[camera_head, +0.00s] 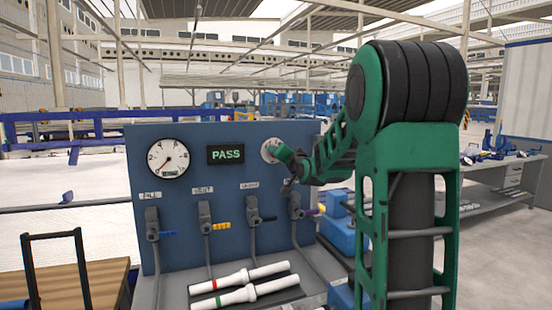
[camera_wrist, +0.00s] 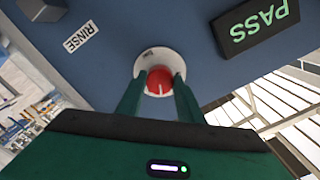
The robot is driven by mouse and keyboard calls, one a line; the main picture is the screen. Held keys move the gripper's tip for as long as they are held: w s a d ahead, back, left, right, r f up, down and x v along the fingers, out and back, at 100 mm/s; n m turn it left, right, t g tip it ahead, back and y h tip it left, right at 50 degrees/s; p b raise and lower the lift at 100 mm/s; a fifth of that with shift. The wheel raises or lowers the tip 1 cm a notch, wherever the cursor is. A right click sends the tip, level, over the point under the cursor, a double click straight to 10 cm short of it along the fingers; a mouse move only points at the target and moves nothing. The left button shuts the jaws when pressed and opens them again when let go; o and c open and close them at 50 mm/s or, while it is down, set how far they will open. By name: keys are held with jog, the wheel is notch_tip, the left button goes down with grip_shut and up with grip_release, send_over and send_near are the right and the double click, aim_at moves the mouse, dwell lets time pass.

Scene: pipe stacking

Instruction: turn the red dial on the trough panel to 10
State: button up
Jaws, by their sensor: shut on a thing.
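The red dial (camera_wrist: 159,81) sits on a round white scale plate (camera_wrist: 149,61) on the blue panel. In the wrist view my gripper (camera_wrist: 159,88) has one green finger on each side of the dial and is shut on it. A white pointer line shows on the dial's face; the scale marks are too small to read. In the head view the white scale plate (camera_head: 268,150) shows at the panel's upper right, and my gripper (camera_head: 276,152) covers the dial itself.
The blue panel (camera_head: 230,195) also carries a round gauge (camera_head: 168,159), a display reading PASS (camera_head: 226,154) and several valves with coloured handles below. Two white tubes (camera_head: 245,292) lie in the trough in front. A cart with a black handle (camera_head: 58,236) stands at lower left.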

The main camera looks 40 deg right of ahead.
jog(key=shift+f+m, duration=0.1)
jog(key=shift+m, duration=3.4)
jog(key=o, duration=1.1)
jog(key=shift+c, duration=0.2)
jog(key=v, duration=1)
jog(key=shift+s, duration=0.35)
